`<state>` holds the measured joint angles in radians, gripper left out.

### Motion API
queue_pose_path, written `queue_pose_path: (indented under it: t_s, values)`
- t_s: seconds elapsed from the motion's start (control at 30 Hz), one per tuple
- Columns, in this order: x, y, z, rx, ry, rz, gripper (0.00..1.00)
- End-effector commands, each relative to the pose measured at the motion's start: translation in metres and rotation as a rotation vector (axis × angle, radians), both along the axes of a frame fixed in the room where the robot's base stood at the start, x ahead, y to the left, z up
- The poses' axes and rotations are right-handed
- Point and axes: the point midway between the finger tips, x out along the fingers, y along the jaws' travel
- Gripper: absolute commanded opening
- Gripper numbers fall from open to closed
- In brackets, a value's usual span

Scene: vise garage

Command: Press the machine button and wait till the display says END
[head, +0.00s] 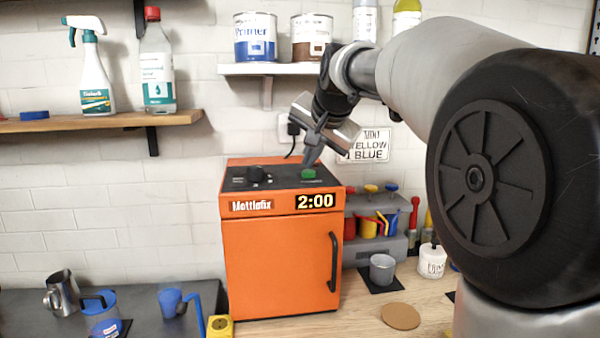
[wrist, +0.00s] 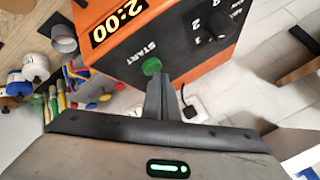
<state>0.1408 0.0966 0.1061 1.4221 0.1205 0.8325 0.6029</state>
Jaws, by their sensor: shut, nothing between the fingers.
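The orange machine (head: 275,260) stands on the workbench against the wall, with a black top panel and a door with a black handle. Its display (head: 316,201) reads 2:00. The green button (head: 308,173) is on the top panel; in the wrist view the green button (wrist: 151,66) sits beside the word START. My gripper (head: 309,160) is shut and empty, pointing down at the button from above. In the wrist view the shut fingers (wrist: 157,80) are right at the button's edge; I cannot tell whether they touch it.
A black knob (head: 256,174) sits on the same panel, left of the button. A shelf with paint cans (head: 255,38) is above. To the right are a grey organizer (head: 378,245), a metal cup (head: 382,268) and a cork coaster (head: 401,316). A kettle-like blue pitcher (head: 101,313) is at left.

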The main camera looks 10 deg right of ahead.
Motion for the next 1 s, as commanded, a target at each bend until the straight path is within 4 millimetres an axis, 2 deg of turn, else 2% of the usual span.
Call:
queue_pose_path:
  t_s: [0.53,0.83,1.0]
  values:
    - [-0.0001,0.0001,-0.0075,0.0,0.001,0.001,0.0]
    - [0.0,0.0001,-0.0059,0.0,0.001,0.001,0.0]
    - [0.0,0.0002,0.0022,0.0,0.001,0.001,0.0]
